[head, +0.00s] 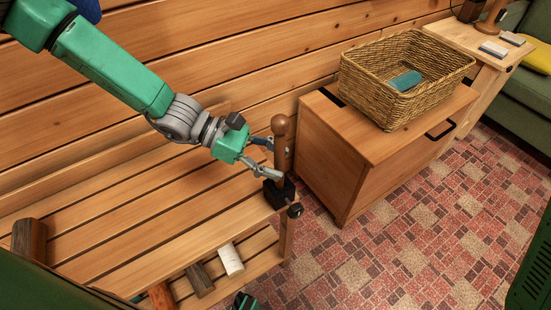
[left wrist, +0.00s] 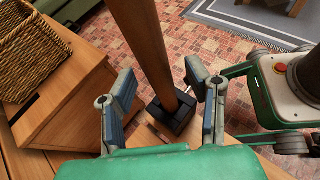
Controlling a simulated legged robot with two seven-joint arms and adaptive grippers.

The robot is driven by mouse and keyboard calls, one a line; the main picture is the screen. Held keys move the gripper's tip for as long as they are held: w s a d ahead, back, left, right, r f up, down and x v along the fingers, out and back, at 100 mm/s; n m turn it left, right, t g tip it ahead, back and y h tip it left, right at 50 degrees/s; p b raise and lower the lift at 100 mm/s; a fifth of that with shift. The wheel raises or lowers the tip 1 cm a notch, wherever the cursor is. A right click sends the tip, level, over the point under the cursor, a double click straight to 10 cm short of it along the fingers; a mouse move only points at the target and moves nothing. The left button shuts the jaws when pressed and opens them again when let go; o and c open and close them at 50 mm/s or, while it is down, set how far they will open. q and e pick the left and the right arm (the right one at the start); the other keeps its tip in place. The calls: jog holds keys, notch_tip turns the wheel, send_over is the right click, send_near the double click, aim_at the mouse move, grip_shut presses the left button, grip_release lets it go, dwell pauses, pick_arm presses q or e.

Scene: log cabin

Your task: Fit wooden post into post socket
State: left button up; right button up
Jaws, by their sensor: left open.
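The wooden post (head: 284,146) has a round knob on top and stands upright at the bench's front right corner. Its lower end is in the black post socket (head: 278,192), which has a dark knob on its side. In the left wrist view the post (left wrist: 146,45) runs down into the socket (left wrist: 171,118), and how deep it sits cannot be told. My left gripper (head: 268,158) is open at the post, above the socket. In the left wrist view its fingers (left wrist: 163,95) are on either side of the post, with gaps visible.
A wooden cabinet (head: 345,160) stands right of the bench (head: 150,225), with a wicker basket (head: 385,105) on top.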

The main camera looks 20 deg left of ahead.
aim_at(176, 257)
pick_arm(q)
jog(key=v, duration=1.2)
jog(key=shift+f, duration=0.1)
